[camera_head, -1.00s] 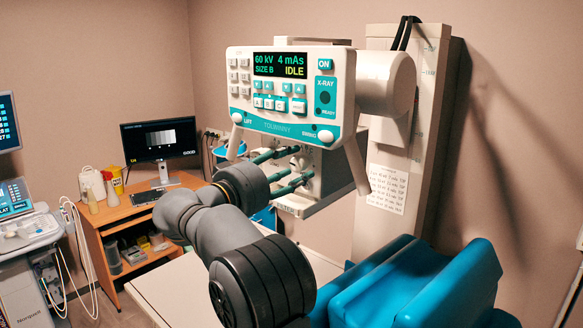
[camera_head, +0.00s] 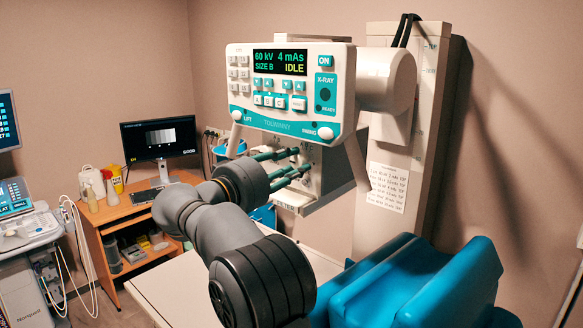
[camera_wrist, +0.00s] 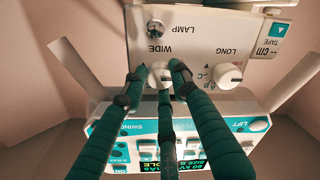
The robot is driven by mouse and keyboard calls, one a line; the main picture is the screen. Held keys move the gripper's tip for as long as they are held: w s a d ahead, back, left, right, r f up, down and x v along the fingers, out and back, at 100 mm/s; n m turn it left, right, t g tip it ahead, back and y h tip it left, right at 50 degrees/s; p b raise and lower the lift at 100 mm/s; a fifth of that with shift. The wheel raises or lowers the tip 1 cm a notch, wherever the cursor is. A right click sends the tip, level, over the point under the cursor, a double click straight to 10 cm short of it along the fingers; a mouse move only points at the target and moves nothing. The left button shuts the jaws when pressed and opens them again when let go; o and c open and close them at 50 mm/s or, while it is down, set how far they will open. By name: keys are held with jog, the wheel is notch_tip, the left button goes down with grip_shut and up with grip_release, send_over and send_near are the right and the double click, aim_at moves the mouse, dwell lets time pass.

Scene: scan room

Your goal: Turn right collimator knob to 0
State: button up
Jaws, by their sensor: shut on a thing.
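In the wrist view, which is upside down, the collimator panel (camera_wrist: 196,40) has two white knobs. One knob (camera_wrist: 154,73) is by the WIDE label, the picture's right one when seen upright. My gripper (camera_wrist: 160,75) has its teal fingers shut around this knob. The fingers partly hide it, and I cannot read its setting. The other knob (camera_wrist: 228,75), by the LONG label, stands free and apart from the fingers, with the letters A, B, C beside it. In the head view my gripper (camera_head: 295,162) reaches the collimator box (camera_head: 325,185) under the console.
The X-ray console (camera_head: 290,90) hangs just above my fingers, with a handle (camera_head: 357,163) at its side; its display reads IDLE. A blue chair (camera_head: 420,280) stands at the lower right. A wooden desk (camera_head: 125,215) with a monitor is at the left.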

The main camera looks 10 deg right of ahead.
jog(key=shift+f, duration=0.2)
jog(key=o, duration=1.1)
jog(key=shift+r, duration=0.1)
jog(key=shift+o, duration=0.2)
jog(key=v, duration=1.2)
jog(key=shift+r, duration=0.1)
